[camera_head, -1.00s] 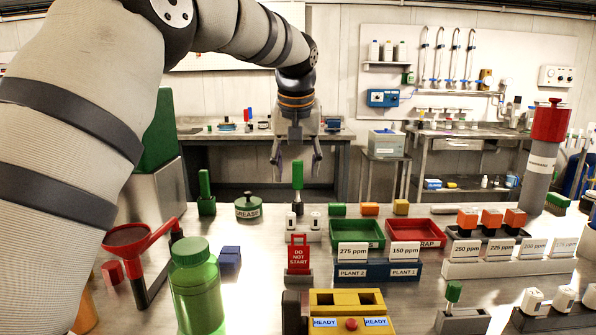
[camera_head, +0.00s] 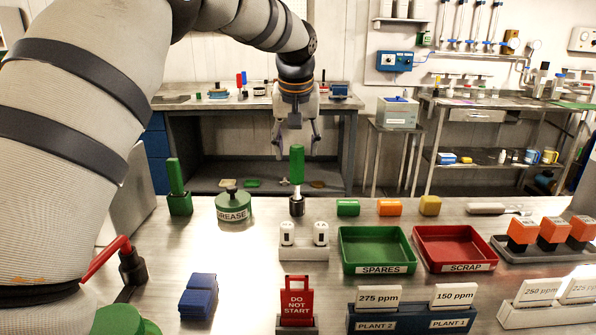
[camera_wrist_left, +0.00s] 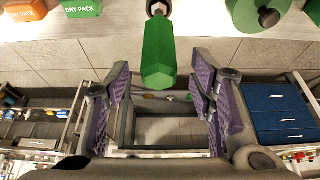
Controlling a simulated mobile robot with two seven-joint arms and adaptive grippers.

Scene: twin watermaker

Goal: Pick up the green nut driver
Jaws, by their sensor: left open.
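The green nut driver (camera_head: 297,165) stands upright on the bench, with its green handle up and its metal shaft in a small dark holder (camera_head: 297,206). My left gripper (camera_head: 297,148) is open and empty, pointing down at the driver's handle in the head view. In the left wrist view, the green handle (camera_wrist_left: 158,55) shows between and just beyond the two open purple-padded fingers (camera_wrist_left: 162,78). Neither finger visibly touches it. My right gripper is not in view.
A green tool-shaped piece (camera_head: 178,190) and a grease tin (camera_head: 234,207) stand left of the driver. White blocks (camera_head: 304,240) and a red DO NOT START sign (camera_head: 297,300) are in front. Green (camera_head: 377,268) and red (camera_head: 455,266) trays lie to the right.

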